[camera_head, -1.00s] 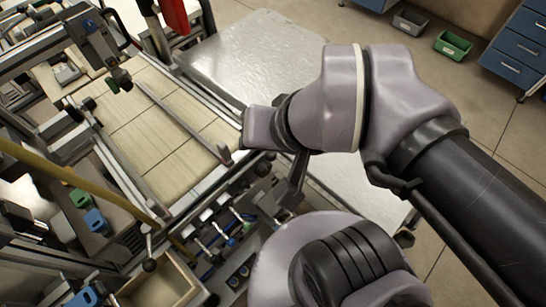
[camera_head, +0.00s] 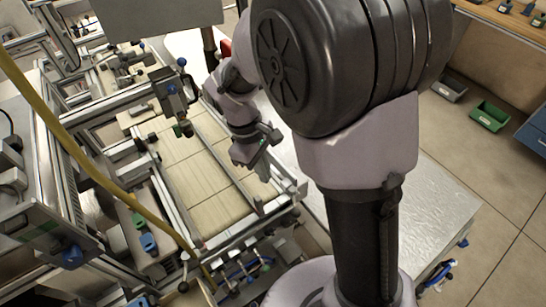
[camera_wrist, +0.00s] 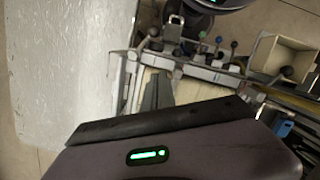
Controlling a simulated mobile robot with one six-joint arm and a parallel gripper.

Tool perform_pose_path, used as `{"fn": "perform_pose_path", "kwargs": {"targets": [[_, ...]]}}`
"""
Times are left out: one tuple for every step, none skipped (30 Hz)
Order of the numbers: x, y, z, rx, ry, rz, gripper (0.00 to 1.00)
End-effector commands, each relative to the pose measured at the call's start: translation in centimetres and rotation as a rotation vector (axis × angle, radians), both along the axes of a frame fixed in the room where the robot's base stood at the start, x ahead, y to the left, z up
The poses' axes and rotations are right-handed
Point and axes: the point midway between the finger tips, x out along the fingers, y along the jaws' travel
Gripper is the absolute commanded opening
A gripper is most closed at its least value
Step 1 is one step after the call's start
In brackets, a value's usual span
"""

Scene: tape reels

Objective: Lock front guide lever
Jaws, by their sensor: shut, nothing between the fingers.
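Several small levers with ball knobs sit along the front end of the machine. I cannot tell which one is the front guide lever. My gripper (camera_head: 265,168) is shut and empty above the tan bed (camera_head: 205,180), apart from the levers. Its dark fingers (camera_wrist: 158,92) show in the wrist view.
A metal guide rail (camera_head: 232,172) runs along the bed. A printer-like head (camera_head: 172,95) on a crossbar stands left of my gripper. A yellow hose (camera_head: 75,145) crosses the left. A shiny metal table (camera_head: 440,225) lies right, with bare floor beyond.

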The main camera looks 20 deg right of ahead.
Motion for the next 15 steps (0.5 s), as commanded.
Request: {"fn": "perform_pose_path", "kwargs": {"targets": [[0.0, 0.0, -0.1, 0.0, 0.0, 0.001, 0.0], [0.0, 0.0, -0.1, 0.0, 0.0, 0.0, 0.0], [0.0, 0.0, -0.1, 0.0, 0.0, -0.001, 0.0], [0.0, 0.0, -0.1, 0.001, -0.001, -0.001, 0.0], [0.0, 0.0, -0.1, 0.001, -0.001, -0.001, 0.0], [0.0, 0.0, -0.1, 0.0, -0.001, -0.002, 0.0], [0.0, 0.0, -0.2, 0.0, -0.001, -0.002, 0.0], [-0.1, 0.0, -0.3, 0.001, 0.0, -0.002, 0.0], [-0.1, -0.1, -0.6, 0.001, 0.0, -0.002, 0.0], [-0.1, -0.1, -0.9, 0.001, 0.0, -0.002, 0.0], [-0.2, -0.2, -1.3, 0.001, 0.0, -0.002, 0.0], [-0.4, -0.3, -2.0, 0.001, 0.001, -0.003, 0.0], [-0.5, -0.4, -2.7, 0.001, 0.001, -0.005, 0.0], [-0.6, -0.5, -3.3, 0.001, 0.002, -0.005, 0.0], [-0.7, -0.6, -4.2, 0.001, 0.001, -0.004, 0.0]]}}
